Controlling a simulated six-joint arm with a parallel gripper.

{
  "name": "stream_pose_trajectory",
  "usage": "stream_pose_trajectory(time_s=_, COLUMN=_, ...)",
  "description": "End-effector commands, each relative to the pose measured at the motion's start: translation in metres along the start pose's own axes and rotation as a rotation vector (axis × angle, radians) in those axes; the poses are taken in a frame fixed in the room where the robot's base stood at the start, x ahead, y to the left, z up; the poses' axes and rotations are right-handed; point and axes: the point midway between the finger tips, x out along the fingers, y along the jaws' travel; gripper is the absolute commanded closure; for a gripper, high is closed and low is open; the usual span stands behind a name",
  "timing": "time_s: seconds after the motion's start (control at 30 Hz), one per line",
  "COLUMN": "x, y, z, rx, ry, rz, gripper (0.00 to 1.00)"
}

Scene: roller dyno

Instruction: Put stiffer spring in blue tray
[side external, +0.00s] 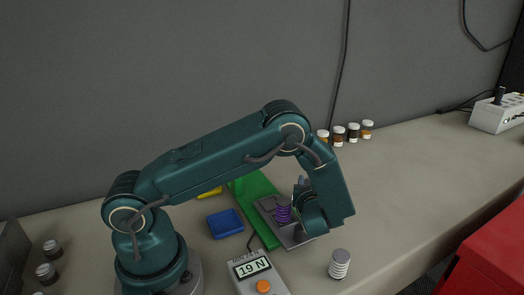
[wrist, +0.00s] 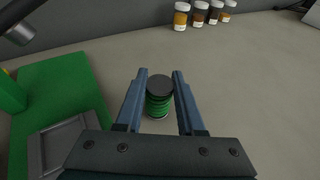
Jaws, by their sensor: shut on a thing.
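My gripper (wrist: 160,88) is shut on a green spring (wrist: 158,106) with a dark round cap, upright between the two fingers in the wrist view. In the side view my gripper hides the green spring. A purple spring (side external: 283,213) shows beside my gripper, over the grey metal plate (side external: 299,239). A pale spring (side external: 340,265) with a grey cap stands on the bench at the front right. The blue tray (side external: 225,224) looks empty and lies left of the plate. The force display (side external: 252,268) reads 19 N.
A green base (side external: 250,187) stands behind the plate, with a yellow tray (side external: 209,192) partly hidden by my arm. Several small jars (side external: 353,132) line the wall. A red box (side external: 490,255) is at the right. The bench between jars and box is clear.

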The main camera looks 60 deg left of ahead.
Motion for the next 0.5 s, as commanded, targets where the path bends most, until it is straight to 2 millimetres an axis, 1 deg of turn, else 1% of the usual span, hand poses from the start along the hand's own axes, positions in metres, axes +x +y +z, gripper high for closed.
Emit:
stream_pose_trajectory(time_s=0.2, x=0.0, y=-0.0002, z=0.0003, rx=0.0, ry=-0.001, rz=-0.001, gripper=1.0)
stream_pose_trajectory(time_s=0.33, x=0.001, y=-0.0002, z=-0.0029, rx=0.001, ry=0.0, rz=0.0, gripper=1.0)
stream_pose_trajectory(time_s=0.37, x=0.0009, y=-0.0002, z=-0.0028, rx=0.0, ry=0.0, rz=0.0, gripper=0.55)
stream_pose_trajectory(time_s=0.4, x=0.0009, y=-0.0002, z=-0.0025, rx=0.0, ry=0.0, rz=0.0, gripper=0.39)
stream_pose_trajectory(time_s=0.43, x=0.0008, y=-0.0002, z=-0.0025, rx=0.0, ry=0.0, rz=-0.001, gripper=0.32)
stream_pose_trajectory(time_s=0.5, x=0.0008, y=-0.0002, z=-0.0025, rx=0.0, ry=0.0, rz=-0.001, gripper=0.32)
